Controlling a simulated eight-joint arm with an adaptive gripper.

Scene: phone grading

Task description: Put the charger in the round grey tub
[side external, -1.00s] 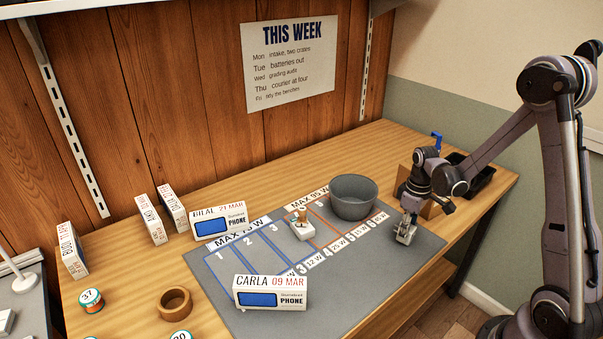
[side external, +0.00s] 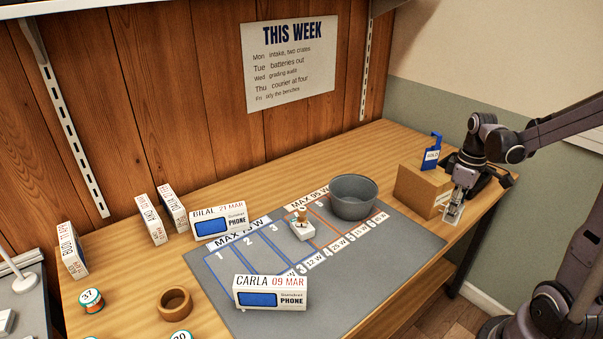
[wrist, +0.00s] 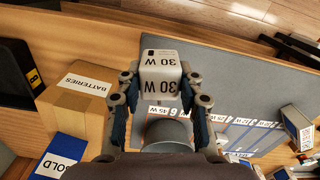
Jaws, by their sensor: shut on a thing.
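The charger (wrist: 158,60), a white block marked 30 W, is between the fingers of my gripper (wrist: 159,84) in the wrist view. In the side view my gripper (side external: 453,211) is shut on it near the table's right front edge, right of the mat and beside a cardboard box. The charger shows there only as a small pale shape. The round grey tub (side external: 354,204) stands at the mat's back right, left of my gripper. Its inside is only partly visible. In the wrist view the tub (wrist: 167,133) shows below the charger, partly hidden by my gripper.
A blue sign (side external: 433,153) and a black tray (side external: 500,178) are behind. Phone boxes stand left.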

